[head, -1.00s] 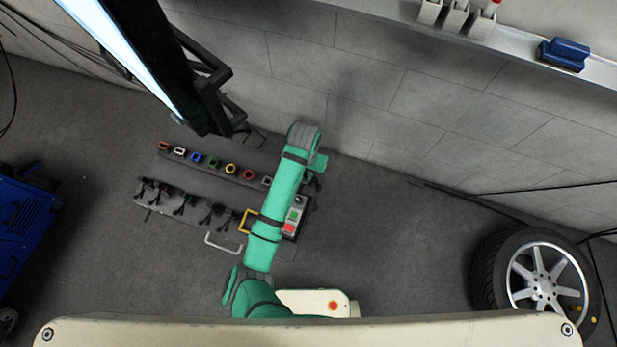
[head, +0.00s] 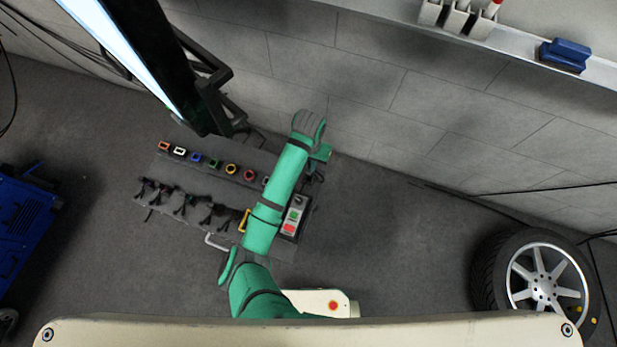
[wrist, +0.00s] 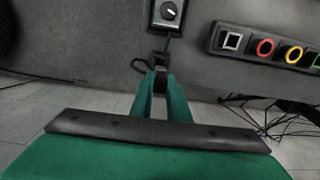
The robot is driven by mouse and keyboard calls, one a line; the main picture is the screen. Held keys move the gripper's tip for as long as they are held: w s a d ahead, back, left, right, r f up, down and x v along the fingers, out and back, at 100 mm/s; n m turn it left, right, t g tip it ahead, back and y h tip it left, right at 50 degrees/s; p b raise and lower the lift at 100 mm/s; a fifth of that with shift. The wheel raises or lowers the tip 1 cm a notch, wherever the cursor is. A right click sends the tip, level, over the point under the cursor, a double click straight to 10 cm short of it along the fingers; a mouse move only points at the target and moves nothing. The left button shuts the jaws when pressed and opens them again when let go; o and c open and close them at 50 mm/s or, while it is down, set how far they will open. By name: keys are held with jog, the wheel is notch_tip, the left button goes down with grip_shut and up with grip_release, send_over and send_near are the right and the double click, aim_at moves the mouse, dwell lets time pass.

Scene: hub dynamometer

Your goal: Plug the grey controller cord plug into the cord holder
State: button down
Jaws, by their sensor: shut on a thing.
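My gripper (wrist: 164,92) points at the edge of the grey console in the wrist view. Its two green fingers are shut on a small dark block, which appears to be the grey controller cord plug (wrist: 161,78). A thin black cord loops beside it on the left. A dark piece, possibly the cord holder (wrist: 160,58), lies just beyond the fingertips below the knob box; I cannot tell whether the plug sits in it.
The console (head: 150,165) carries a row of coloured sockets, also in the wrist view (wrist: 265,48), and several black plugs (head: 180,203). A control box (head: 292,215) with a knob is at its right end. A wheel (head: 540,275) stands right. A dark screen (head: 150,60) overhangs at left.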

jog(key=shift+f, duration=0.1)
jog(key=shift+d+f, duration=0.1)
jog(key=shift+f, duration=0.75)
jog(key=shift+s+f, duration=0.1)
jog(key=shift+f, duration=0.8)
jog(key=shift+w, duration=0.2)
jog(key=shift+s+d, duration=0.1)
jog(key=shift+s, duration=0.05)
dwell(0.4)
jog(key=shift+a, duration=0.3)
jog(key=shift+f, duration=0.75)
